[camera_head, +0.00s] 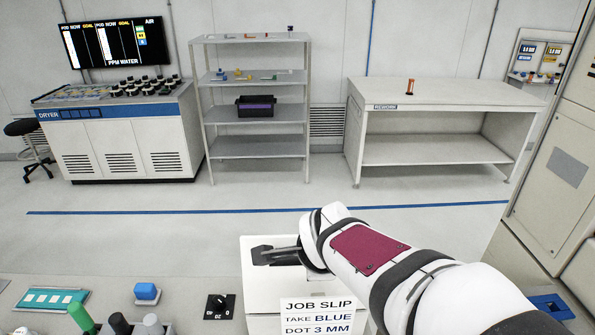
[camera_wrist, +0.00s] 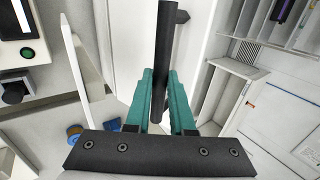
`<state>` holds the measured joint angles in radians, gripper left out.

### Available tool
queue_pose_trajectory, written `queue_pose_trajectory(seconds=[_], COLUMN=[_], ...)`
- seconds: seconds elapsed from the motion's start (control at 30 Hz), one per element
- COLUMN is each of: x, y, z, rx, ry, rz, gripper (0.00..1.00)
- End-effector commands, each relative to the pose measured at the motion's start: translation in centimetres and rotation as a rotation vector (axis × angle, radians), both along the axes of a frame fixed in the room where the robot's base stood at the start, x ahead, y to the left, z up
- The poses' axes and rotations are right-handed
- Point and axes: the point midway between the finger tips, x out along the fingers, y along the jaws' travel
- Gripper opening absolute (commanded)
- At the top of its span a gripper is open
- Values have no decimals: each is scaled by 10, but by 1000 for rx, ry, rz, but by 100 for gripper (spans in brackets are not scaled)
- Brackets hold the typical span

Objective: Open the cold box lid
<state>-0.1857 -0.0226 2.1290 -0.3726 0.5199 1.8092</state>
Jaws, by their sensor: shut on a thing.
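My gripper (camera_wrist: 160,92) has its two teal fingers closed around a dark round bar, a handle (camera_wrist: 164,40), in the wrist view. The bar runs up out of the top of that view. In the head view my gripper (camera_head: 276,256) lies low over a white box (camera_head: 257,289), coming in from the right. I take this box to be the cold box. My arm covers its right part. Whether its lid is raised at all I cannot tell from these views.
A job slip card (camera_head: 317,314) stands in front of the box. A shelf rack (camera_head: 257,146), a dryer (camera_head: 123,140) and a rework table (camera_head: 440,95) stand behind, across clear floor.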

Motion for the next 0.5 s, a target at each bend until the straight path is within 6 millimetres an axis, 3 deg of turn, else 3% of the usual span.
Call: queue_pose_trajectory(seconds=[0.13,0.5], x=[-14,-24], y=[-1,-1], z=[-7,-8], rx=[-2,-2], ry=[22,23], rz=[-5,-5], gripper=[0,0])
